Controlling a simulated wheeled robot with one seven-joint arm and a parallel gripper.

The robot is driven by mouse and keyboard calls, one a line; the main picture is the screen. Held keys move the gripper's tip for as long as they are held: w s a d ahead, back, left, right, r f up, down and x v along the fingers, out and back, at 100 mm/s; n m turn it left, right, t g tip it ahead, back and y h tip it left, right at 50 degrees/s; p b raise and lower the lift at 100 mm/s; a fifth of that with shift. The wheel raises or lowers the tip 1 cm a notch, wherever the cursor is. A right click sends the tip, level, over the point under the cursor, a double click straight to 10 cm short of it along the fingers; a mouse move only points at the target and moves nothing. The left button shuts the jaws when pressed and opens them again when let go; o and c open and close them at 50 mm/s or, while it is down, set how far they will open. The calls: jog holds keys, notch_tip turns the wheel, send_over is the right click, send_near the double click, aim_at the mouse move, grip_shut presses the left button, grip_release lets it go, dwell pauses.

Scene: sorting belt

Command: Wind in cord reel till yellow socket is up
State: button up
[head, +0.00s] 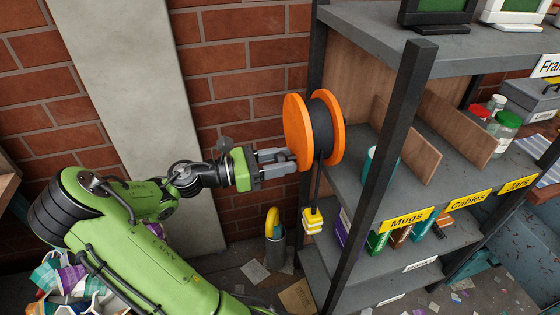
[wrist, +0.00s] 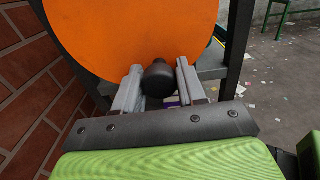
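The cord reel (head: 323,130) has orange side discs and dark cord wound between them. It is mounted at the left side of the shelf unit. A dark cord hangs from it to the yellow socket (head: 313,222), which hangs well below the reel. My gripper (head: 292,160) is at the reel's left disc. In the wrist view the orange disc (wrist: 135,25) fills the top, and a black crank knob (wrist: 158,80) sits between my gripper's fingers (wrist: 160,85), which appear closed on its sides. The knob is hidden in the head view.
The shelf unit (head: 355,200) stands right of the reel, with a black upright post (head: 385,150) close by. A grey holder with a yellow-handled item (head: 273,225) stands below. A brick wall (head: 240,60) is behind my arm. Paper scraps litter the floor.

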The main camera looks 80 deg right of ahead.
aim_at(302, 156)
grip_shut()
jog(key=shift+a+r+p, duration=0.1)
jog(key=shift+r+p, duration=0.1)
jog(key=shift+p, duration=0.55)
